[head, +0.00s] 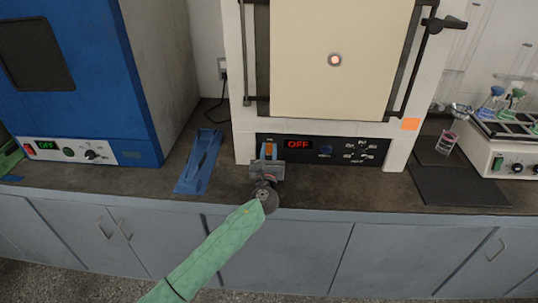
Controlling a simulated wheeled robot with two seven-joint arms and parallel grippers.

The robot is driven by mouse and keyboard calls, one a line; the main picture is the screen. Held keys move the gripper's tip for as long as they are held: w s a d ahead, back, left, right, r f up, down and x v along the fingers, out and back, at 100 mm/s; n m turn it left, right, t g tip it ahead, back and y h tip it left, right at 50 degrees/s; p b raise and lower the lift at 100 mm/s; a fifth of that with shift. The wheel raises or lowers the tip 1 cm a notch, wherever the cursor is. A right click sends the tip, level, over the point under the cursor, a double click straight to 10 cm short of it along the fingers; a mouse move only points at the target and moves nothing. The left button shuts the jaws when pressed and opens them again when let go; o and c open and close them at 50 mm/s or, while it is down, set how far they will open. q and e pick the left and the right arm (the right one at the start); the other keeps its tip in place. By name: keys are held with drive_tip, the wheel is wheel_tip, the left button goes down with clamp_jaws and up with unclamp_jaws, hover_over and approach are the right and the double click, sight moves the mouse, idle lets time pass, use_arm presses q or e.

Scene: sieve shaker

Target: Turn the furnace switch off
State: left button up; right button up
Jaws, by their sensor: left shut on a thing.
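The furnace (240,70) is a large cream cabinet on the bench, with its door (335,90) closed. Its black control panel (320,150) shows a red "OFF" display (298,144). The furnace switch (269,150) is a small orange-brown part at the panel's left end, partly hidden by my gripper. My left gripper (269,153), on a green-sleeved arm from below, is at the switch, with its fingers on either side of it and closed on it. My right gripper is not in view.
A blue oven (150,100) with its own "OFF" display stands at the left. A blue tool or strap (198,160) lies between the two cabinets. At the right are a dark mat (455,183), a small beaker (447,142) and a white instrument (505,150) holding flasks.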

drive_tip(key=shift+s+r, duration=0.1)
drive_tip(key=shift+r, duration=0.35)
use_arm(q)
drive_tip(key=o, duration=1)
drive_tip(key=b+v, duration=0.1)
drive_tip(key=v, duration=0.6)
drive_tip(key=shift+f+b, duration=0.15)
drive_tip(key=shift+b, duration=0.15)
drive_tip(key=shift+s, duration=0.4)
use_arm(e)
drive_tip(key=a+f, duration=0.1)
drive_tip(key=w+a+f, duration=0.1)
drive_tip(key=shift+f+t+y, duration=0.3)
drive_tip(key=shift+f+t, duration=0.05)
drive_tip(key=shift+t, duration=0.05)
